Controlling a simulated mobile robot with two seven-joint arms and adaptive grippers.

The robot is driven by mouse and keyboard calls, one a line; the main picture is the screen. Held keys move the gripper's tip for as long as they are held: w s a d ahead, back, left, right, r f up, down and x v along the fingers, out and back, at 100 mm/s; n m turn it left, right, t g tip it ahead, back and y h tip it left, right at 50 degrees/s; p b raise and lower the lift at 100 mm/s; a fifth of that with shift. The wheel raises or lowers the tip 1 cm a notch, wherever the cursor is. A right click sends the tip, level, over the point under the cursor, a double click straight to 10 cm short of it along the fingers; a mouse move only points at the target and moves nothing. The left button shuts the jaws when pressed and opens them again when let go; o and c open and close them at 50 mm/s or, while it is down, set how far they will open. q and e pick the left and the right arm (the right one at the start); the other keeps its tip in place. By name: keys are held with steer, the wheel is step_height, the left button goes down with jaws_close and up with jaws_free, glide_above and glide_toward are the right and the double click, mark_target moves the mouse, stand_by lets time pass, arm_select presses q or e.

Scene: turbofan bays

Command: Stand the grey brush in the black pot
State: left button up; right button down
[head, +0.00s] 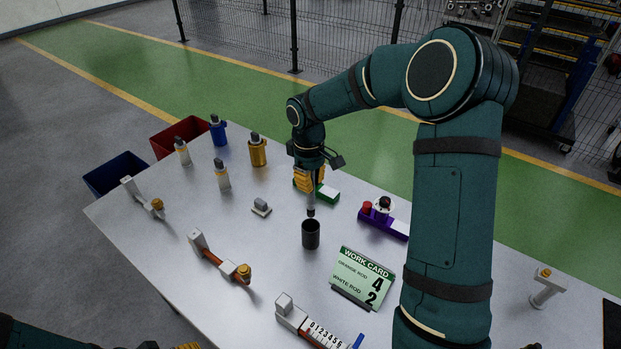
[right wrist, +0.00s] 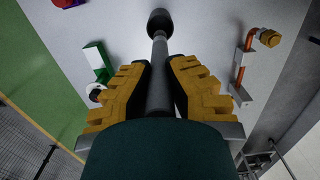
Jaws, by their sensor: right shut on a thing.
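The black pot (head: 311,236) stands upright on the grey table, its mouth facing up. My right gripper (head: 310,180), with yellow fingers, is shut on the grey brush (head: 311,198), which hangs about upright with its dark end down. That end is just above the pot's mouth in the head view and looks apart from it. In the right wrist view the brush (right wrist: 158,80) runs between the yellow fingers (right wrist: 158,85) toward the dark pot (right wrist: 160,20). My left gripper (head: 187,346) barely shows at the bottom edge; its jaws are cut off.
A green-and-white block (head: 328,193) and a purple holder (head: 385,220) lie right of the brush. The work card (head: 362,277) stands right of the pot. A small grey block (head: 261,208) and a rod fixture (head: 220,257) are to the left. Several bottles stand farther back.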

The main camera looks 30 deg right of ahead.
mark_target(311, 206)
steer(key=shift+f+b, duration=2.95)
steer(key=shift+f, duration=1.7)
steer(key=c, duration=1.1)
jaws_free()
steer(key=shift+o, duration=0.2)
steer(key=shift+r, duration=0.1)
step_height(311, 206, up, 12)
steer(key=shift+w, duration=0.3)
steer(key=shift+a, duration=0.1)
steer(key=shift+f, duration=0.2)
